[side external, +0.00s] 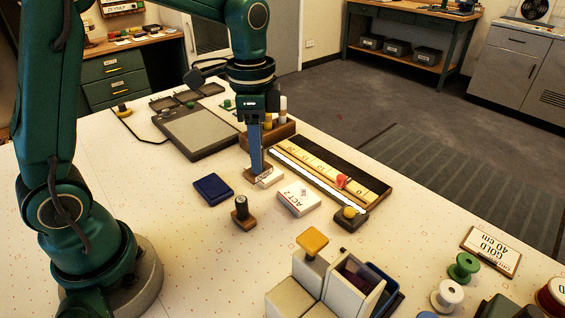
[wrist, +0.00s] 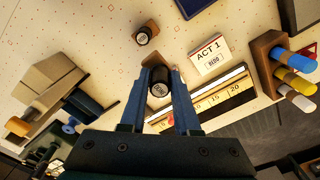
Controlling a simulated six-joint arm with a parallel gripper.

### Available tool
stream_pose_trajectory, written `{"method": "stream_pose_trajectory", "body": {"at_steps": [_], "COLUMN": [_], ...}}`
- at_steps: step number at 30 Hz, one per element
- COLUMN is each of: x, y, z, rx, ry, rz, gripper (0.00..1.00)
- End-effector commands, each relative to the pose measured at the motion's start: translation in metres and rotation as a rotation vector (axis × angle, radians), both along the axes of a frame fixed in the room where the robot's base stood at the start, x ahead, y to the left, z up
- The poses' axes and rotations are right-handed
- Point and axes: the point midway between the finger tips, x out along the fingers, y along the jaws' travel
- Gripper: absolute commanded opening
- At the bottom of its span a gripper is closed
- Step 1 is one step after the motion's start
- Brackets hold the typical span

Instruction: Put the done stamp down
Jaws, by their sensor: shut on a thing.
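My gripper (side external: 257,168) is shut on the done stamp, which has a dark round handle with a pale printed top in the wrist view (wrist: 159,84). Its brown base (wrist: 155,61) shows just beyond the fingertips. A second stamp (side external: 242,213) with a dark handle and brown base stands upright on the table, nearer the camera. In the wrist view this other stamp (wrist: 145,33) is above and left of the held one.
A white ACT card (side external: 299,199) lies beside the wooden ruler board (side external: 364,187). A blue pad (side external: 213,187) is left of my gripper. A wooden holder (wrist: 262,62) carries coloured cylinders.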

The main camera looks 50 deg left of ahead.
Motion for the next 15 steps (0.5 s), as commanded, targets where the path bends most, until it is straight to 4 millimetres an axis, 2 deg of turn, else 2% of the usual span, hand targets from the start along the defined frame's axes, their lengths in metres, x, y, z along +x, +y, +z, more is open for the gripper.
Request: {"method": "stream_pose_trajectory", "body": {"at_steps": [1, 6, 11, 15], "x": [-0.013, -0.045, -0.06, -0.059], "y": [0.005, 0.013, 0.018, 0.014], "z": [0.004, 0.01, 0.016, 0.018], "rx": [0.0, 0.001, 0.0, -0.001], "ry": [-0.003, -0.003, 0.0, 0.002], "rz": [-0.033, -0.102, -0.08, -0.069], "gripper": [0.0, 0.0, 0.0, 0.0]}}
